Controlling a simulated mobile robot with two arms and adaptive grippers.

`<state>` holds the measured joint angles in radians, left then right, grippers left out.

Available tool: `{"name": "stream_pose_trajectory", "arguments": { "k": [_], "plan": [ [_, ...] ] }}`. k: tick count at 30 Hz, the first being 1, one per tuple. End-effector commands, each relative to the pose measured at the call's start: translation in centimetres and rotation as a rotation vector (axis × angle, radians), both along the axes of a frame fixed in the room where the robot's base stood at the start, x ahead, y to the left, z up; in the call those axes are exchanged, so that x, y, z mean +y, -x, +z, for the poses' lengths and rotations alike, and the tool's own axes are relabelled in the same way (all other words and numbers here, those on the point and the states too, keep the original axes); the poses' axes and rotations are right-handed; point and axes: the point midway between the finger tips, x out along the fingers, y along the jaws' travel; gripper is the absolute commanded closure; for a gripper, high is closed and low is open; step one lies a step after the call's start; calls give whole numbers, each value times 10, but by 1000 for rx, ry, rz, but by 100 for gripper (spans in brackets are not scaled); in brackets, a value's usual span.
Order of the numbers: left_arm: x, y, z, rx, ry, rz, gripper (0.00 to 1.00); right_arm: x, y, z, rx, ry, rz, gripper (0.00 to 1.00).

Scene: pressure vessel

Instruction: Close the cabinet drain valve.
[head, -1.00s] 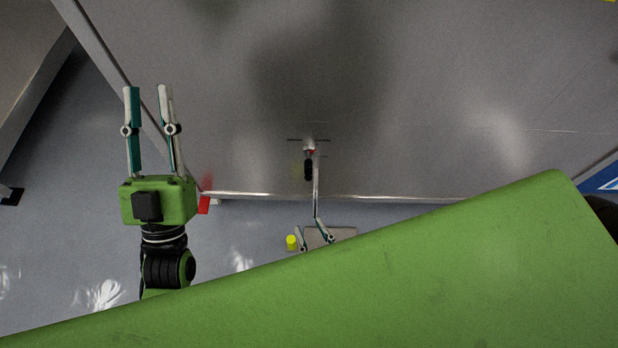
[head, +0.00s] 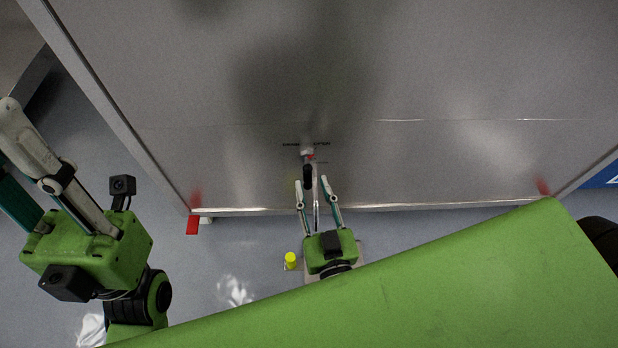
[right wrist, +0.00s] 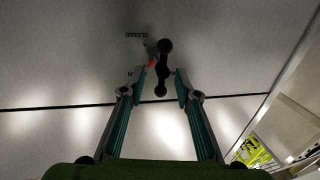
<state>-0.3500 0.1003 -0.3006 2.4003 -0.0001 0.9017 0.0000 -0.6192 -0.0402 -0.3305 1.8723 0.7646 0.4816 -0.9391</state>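The drain valve's black handle (head: 308,176) sits low on the grey cabinet front (head: 450,80), below a small silver and red valve body (head: 307,153). In the right wrist view the black handle (right wrist: 163,67) shows beside an upside-down "CLOSED" label (right wrist: 136,36); other lettering is partly hidden. My right gripper (head: 312,182) is open, its fingertips either side of the handle's lower end. In the right wrist view the gripper (right wrist: 159,78) shows a gap to the handle on both sides; contact is not visible. My left gripper (head: 8,138) is open and empty at the left edge, partly out of frame.
A yellow cylinder (head: 290,260) stands on the floor near my right gripper. A red block (head: 192,225) shows at the cabinet's lower left corner. The cabinet's bottom edge runs just below the handle. Blue floor (head: 240,245) is open at lower left.

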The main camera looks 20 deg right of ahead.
Motion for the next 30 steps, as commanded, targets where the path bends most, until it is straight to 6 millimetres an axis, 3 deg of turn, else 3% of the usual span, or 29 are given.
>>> {"name": "stream_pose_trajectory", "arguments": {
  "k": [7,18,19,22,30],
  "plan": [
    [0,0,-9,2,-1,0,74,-3,-33,-1,0,-1,-1,70],
    [0,-1,-10,3,-1,0,74,-3,-39,0,1,0,0,70],
    [0,-1,-10,3,-1,0,74,-3,-39,0,1,0,0,73],
    [0,-1,-10,3,-1,0,74,-3,-39,0,1,0,0,99],
    [0,-1,-10,3,-1,0,74,-3,-39,0,0,-4,0,100]
  ]
}}
